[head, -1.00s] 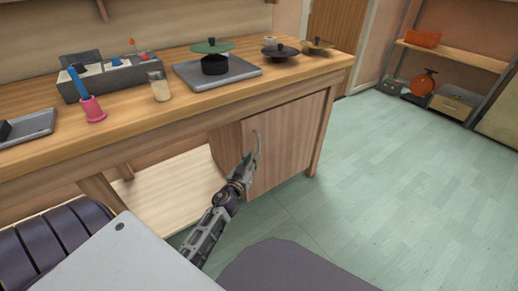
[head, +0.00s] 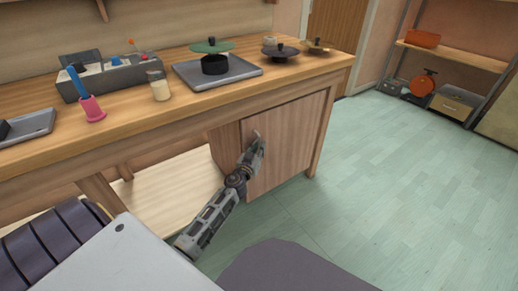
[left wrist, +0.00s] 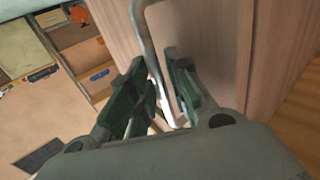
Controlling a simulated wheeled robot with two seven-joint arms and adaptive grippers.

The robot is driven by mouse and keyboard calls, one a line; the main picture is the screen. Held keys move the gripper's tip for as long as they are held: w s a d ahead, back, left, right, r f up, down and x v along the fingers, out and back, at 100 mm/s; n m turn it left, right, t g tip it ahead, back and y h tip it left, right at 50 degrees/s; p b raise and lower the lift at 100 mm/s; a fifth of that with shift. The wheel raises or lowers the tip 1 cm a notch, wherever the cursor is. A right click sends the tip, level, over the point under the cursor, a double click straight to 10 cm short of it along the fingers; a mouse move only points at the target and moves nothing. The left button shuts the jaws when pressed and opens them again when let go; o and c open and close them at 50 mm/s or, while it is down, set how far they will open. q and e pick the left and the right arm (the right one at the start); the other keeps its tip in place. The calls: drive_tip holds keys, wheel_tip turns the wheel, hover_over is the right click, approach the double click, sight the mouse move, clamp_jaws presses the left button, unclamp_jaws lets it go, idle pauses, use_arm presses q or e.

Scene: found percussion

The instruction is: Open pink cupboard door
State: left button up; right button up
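The cupboard door (head: 288,142) is pinkish-brown wood, under the right end of the workbench, and looks shut. It also shows in the left wrist view (left wrist: 215,45). Its curved metal handle (left wrist: 147,40) runs between the fingers of my left gripper (left wrist: 155,70) in the left wrist view. The two green-grey fingers stand apart with some gap, so the gripper looks open around the handle; firm contact cannot be seen. In the head view my left gripper (head: 256,141) is at the door's left part and hides most of the handle. My right gripper is not in view.
The wooden workbench (head: 120,128) carries a grey tray (head: 240,72) with a green-topped pot, a jar (head: 159,87) and a pink holder (head: 93,109). The pale green floor (head: 400,170) right of the cupboard is clear. Shelves (head: 460,55) stand at the back right.

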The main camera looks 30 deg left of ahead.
use_arm(q)
drive_tip(key=shift+w, duration=0.25)
clamp_jaws()
drive_tip(key=shift+d, duration=0.1)
idle(0.4)
